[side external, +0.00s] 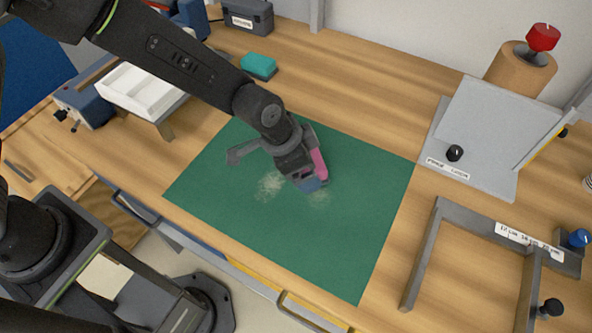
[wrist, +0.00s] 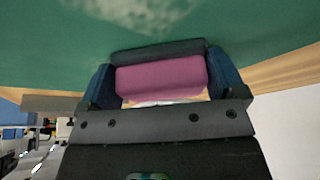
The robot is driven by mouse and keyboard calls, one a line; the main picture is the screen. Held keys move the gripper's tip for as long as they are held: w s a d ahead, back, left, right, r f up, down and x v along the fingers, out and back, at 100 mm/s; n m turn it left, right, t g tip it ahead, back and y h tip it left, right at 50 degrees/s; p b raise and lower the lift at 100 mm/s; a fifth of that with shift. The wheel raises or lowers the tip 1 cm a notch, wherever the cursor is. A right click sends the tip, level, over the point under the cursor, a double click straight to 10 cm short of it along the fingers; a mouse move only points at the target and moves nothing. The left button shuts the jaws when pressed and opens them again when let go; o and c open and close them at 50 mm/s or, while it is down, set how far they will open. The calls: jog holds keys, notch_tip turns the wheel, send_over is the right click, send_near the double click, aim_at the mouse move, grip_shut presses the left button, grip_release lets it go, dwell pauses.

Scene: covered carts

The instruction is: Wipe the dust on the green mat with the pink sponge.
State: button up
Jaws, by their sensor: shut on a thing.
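The green mat (side external: 355,245) lies flat on the wooden bench, and it fills the upper part of the wrist view (wrist: 40,60). Pale dust (side external: 269,184) lies near the mat's middle, with a fainter patch (side external: 320,197) to its right; dust also shows at the top of the wrist view (wrist: 135,10). My gripper (side external: 312,178) is low over the mat, between the two patches. It is shut on the pink sponge (side external: 318,162), which sits between the blue fingertips in the wrist view (wrist: 160,77). I cannot tell whether the sponge touches the mat.
A teal block (side external: 258,65) lies behind the mat. A white tray (side external: 140,92) stands at the left. A grey hinged panel (side external: 495,125) and a grey metal frame (side external: 425,250) stand on the right. A brown cylinder with a red knob (side external: 520,68) is at the back right.

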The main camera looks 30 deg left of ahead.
aim_at(322, 164)
jog(key=shift+w+d, duration=0.1)
jog(key=shift+w, duration=0.6)
jog(key=shift+d, duration=0.85)
jog(key=shift+s+d, duration=0.1)
jog(key=shift+s, duration=5.6)
jog(key=shift+s+d, duration=0.1)
jog(key=shift+d, duration=0.85)
jog(key=shift+w, duration=5.7)
jog(key=shift+r, duration=4.25)
